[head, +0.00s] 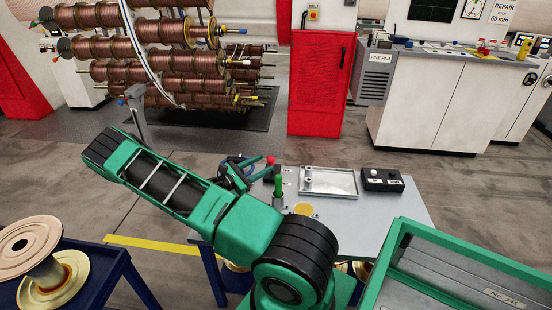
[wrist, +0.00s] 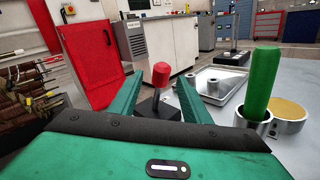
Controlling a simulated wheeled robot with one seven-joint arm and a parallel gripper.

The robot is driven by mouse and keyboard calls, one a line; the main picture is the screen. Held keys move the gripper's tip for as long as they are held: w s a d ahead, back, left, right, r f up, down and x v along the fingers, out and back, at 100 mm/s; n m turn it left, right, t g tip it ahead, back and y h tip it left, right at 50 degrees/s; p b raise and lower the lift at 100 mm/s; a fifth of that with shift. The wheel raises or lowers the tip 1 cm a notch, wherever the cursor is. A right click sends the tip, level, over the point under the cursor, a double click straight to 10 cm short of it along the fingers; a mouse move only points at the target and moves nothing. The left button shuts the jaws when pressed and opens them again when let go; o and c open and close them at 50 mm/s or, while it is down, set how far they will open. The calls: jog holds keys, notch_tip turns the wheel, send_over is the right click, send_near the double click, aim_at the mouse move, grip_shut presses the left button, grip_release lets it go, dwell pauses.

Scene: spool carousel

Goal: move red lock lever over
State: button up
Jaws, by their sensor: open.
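The red lock lever (wrist: 161,75) shows as a red knob above a dark block (wrist: 158,108) in the wrist view. It looks roughly upright there. In the head view its red knob (head: 270,159) shows just past my fingertips, at the table's far left part. My gripper (head: 264,169) is open and low over the table. In the wrist view its two green fingers reach forward on either side of the knob, with a gap on both sides. Whether the fingertips are level with the knob or short of it I cannot tell.
A green handle (wrist: 264,80) stands in a metal cup right of my fingers, close by. A metal tray (head: 340,193) and a black button box (head: 382,180) lie further right on the table. The spool carousel (head: 165,60) and a red cabinet (head: 320,85) stand behind.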

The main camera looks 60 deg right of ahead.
jog(key=x, duration=0.9)
grip_shut()
